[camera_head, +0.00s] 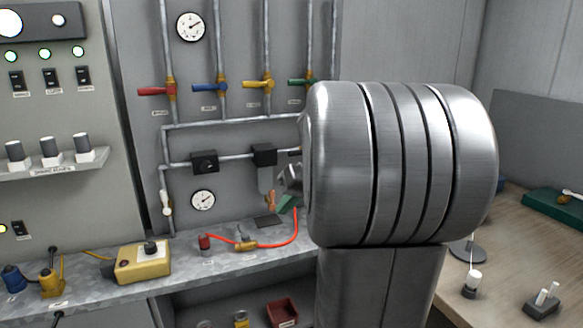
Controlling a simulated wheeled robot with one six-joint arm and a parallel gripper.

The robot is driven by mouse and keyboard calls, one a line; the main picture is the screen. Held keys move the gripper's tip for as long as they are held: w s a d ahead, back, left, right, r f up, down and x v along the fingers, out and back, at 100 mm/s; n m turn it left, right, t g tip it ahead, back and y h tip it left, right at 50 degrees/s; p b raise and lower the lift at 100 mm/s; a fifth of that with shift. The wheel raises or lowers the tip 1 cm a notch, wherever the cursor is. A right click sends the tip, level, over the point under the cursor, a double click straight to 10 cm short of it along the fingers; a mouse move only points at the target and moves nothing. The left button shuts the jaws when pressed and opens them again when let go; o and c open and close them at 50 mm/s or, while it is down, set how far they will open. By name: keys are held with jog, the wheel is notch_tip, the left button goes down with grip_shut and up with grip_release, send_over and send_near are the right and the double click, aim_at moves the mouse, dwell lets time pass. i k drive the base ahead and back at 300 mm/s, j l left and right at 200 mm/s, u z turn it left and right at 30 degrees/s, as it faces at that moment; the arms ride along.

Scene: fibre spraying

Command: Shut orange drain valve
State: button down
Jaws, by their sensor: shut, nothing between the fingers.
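A small orange handle (271,201), which looks like the drain valve, sits low on the pipe panel, below a black block and its grey bowl (265,178). It appears upright, but it is too small to tell its exact setting. My gripper (290,180) shows only as a small metal part just right of and above the orange handle. The large metal link of my arm hides most of it. It is shut and empty. I cannot tell whether it touches the handle.
Red (156,91), blue (209,87), yellow (257,84) and green (300,82) valve levers line the panel above. The grey bench (190,268) holds a yellow box (143,262) and a red hose (285,240). A wooden table (505,235) stands right.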

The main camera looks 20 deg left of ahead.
aim_at(271, 206)
jog(key=i+l+u, duration=0.1)
jog(key=i, duration=0.35)
jog(key=i+l, duration=0.25)
jog(key=i, duration=0.2)
jog(key=i+u, duration=0.05)
